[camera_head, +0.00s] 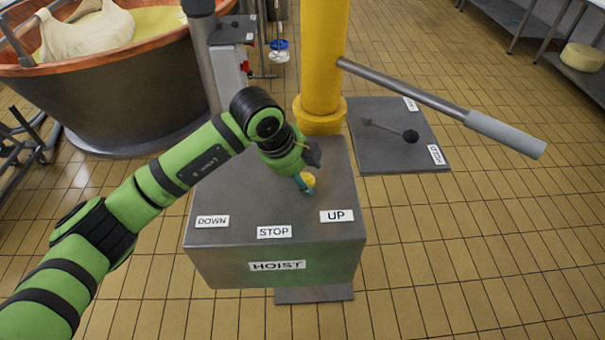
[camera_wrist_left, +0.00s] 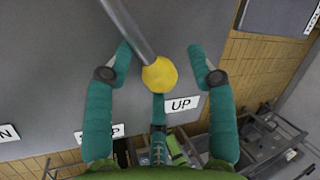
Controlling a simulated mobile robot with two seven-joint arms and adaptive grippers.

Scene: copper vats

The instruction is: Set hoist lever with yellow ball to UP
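The hoist lever's yellow ball (camera_head: 309,180) shows above the grey hoist box (camera_head: 210,262), partly covered by my left gripper (camera_head: 303,183). In the left wrist view the yellow ball (camera_wrist_left: 160,75) ends a grey metal rod (camera_wrist_left: 131,27). My left gripper (camera_wrist_left: 158,62) has its teal fingers spread on both sides of the ball, with visible gaps. A third finger lies just below the ball. The UP label (camera_head: 337,216) is near the ball, and also shows in the wrist view (camera_wrist_left: 182,104). The ball lies between the STOP (camera_head: 274,232) and UP directions. My right gripper is not visible.
A yellow column (camera_head: 323,60) with a long grey-handled bar (camera_head: 435,95) stands behind the box. A copper vat (camera_head: 130,90) stands at the left. The tiled floor at right is clear.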

